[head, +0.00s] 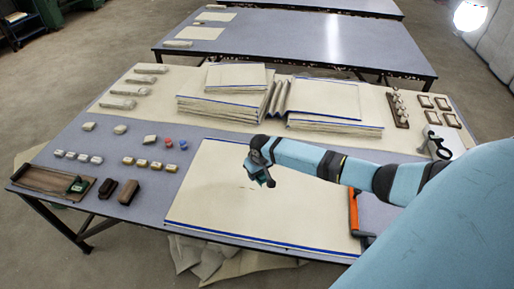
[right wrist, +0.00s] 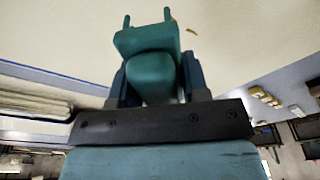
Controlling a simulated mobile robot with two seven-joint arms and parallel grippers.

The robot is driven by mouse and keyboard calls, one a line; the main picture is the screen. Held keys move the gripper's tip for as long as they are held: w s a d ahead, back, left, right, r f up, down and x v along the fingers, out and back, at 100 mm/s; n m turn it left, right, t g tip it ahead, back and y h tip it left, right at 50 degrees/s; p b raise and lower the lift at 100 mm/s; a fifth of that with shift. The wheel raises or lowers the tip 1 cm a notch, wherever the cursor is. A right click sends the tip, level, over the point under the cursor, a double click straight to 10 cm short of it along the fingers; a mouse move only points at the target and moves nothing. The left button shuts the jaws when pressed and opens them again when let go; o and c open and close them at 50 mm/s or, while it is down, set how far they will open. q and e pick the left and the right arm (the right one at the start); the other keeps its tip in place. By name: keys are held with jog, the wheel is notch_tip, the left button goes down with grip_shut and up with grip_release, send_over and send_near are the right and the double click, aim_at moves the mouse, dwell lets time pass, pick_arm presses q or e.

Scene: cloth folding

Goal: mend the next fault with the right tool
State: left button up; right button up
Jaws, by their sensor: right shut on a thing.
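A cream cloth (head: 225,205) with a blue front edge lies flat at the front of the table. Small dark marks (head: 247,188) show on it just left of my right gripper (head: 262,180). In the right wrist view my right gripper (right wrist: 152,80) is shut on a teal tool (right wrist: 150,60) with two short prongs. The tool is over the cloth; I cannot tell if it touches. Small brown marks (right wrist: 190,32) lie beside its tip in the wrist view. My left gripper is not in view.
At left are a wooden tray (head: 35,178) with a green tool (head: 77,185), two dark brushes (head: 128,192) and several small blocks (head: 142,163). Folded cloth stacks (head: 225,105) stand behind. An orange-edged thing (head: 354,212) is at right. Several small frames (head: 450,119) lie back right.

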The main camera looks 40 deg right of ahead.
aim_at(256, 189)
jog(key=shift+f, duration=0.1)
dwell(0.3)
jog(key=shift+f+b, duration=0.6)
jog(key=shift+f, duration=0.3)
jog(key=shift+a+f+b, duration=0.1)
jog(key=shift+f+b, duration=0.9)
jog(key=shift+f, duration=0.95)
jog(key=shift+f+b, duration=0.5)
jog(key=shift+f, duration=0.5)
